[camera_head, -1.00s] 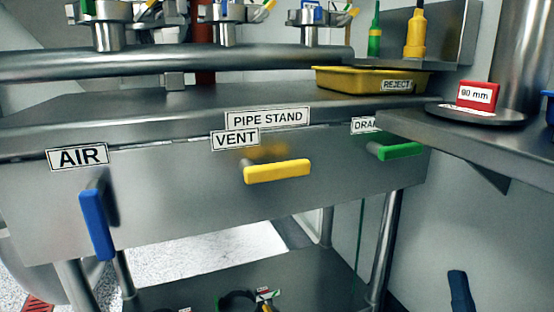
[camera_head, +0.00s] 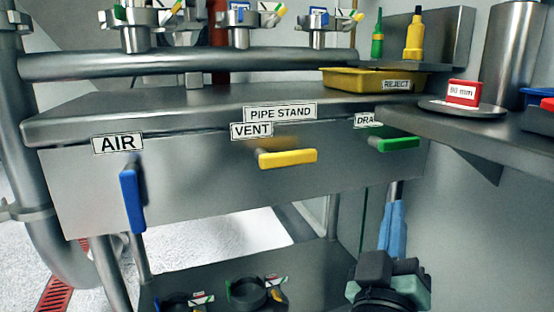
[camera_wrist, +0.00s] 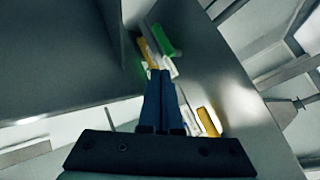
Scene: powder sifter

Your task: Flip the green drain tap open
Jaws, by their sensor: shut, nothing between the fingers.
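The green drain tap handle (camera_head: 397,144) is on the right of the pipe stand's front panel and lies horizontal, pointing right. Its label, reading "DRA" (camera_head: 364,120), is partly hidden by the side shelf. My gripper (camera_head: 395,206) has blue fingers, shut and empty, pointing up below the green handle with a gap in the picture. The green handle (camera_wrist: 164,42) also shows in the wrist view, just beyond the fingertips (camera_wrist: 160,74). I cannot tell whether they touch.
The yellow vent handle (camera_head: 288,159) is horizontal and the blue air handle (camera_head: 132,200) hangs down. A steel side shelf (camera_head: 450,132) juts out close to the green handle, carrying a dish (camera_head: 436,106) with a red block. A lower shelf (camera_head: 215,272) holds dark ring-shaped parts.

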